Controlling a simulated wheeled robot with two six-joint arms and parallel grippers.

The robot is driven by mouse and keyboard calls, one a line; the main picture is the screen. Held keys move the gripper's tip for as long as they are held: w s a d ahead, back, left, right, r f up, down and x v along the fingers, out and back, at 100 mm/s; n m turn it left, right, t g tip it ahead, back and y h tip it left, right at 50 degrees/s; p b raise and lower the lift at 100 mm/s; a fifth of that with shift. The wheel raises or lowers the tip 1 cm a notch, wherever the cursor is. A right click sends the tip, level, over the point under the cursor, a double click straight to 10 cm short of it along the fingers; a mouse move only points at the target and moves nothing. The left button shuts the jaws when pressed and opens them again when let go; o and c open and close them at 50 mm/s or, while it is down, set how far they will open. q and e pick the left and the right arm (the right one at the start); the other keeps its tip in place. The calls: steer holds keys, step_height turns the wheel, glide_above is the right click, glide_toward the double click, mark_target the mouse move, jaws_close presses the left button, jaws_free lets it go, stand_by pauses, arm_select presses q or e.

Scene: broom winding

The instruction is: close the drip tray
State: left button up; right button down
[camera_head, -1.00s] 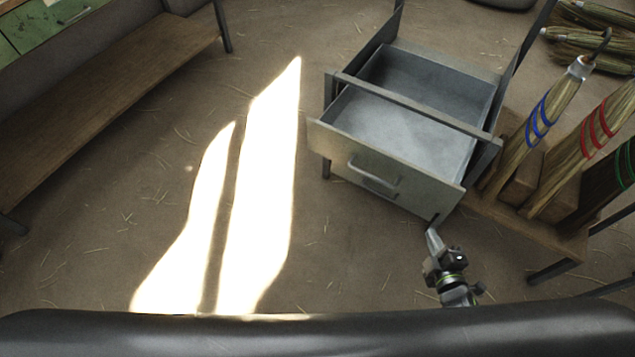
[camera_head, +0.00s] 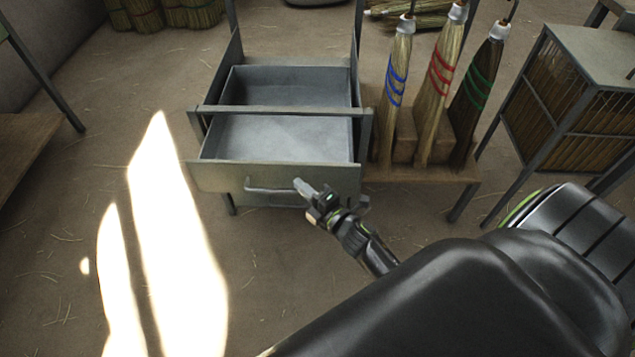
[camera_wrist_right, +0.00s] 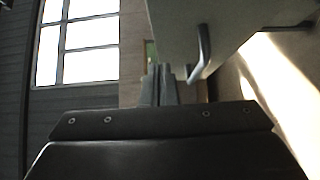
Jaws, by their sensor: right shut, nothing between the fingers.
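The drip tray (camera_head: 277,138) is a grey metal drawer in a low frame, pulled out towards me and empty. Its front panel (camera_head: 222,179) carries a bar handle (camera_head: 262,190). In the right wrist view the panel (camera_wrist_right: 188,28) fills the top right of centre, with the handle (camera_wrist_right: 202,55) hanging from it. My right gripper (camera_head: 299,184) is shut and empty, its tip in front of the panel near the handle's right end. I cannot tell whether it touches. In the right wrist view the shut fingers (camera_wrist_right: 160,80) are just left of the handle. My left gripper is not in view.
Brooms with blue (camera_head: 396,80), red (camera_head: 440,75) and green (camera_head: 477,90) bands stand on a wooden shelf (camera_head: 420,172) right of the tray. A metal cage (camera_head: 575,95) of straw stands further right. The floor left of the tray is clear, with sunlight patches.

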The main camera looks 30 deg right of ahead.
mark_target(297, 167)
steer(key=shift+w+d+f, duration=0.1)
steer(key=shift+w+d, duration=0.75)
steer(key=shift+w, duration=0.2)
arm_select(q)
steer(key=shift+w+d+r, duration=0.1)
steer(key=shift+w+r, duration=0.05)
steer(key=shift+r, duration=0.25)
arm_select(e)
steer(key=shift+w+d, duration=0.3)
steer(key=shift+w, duration=0.15)
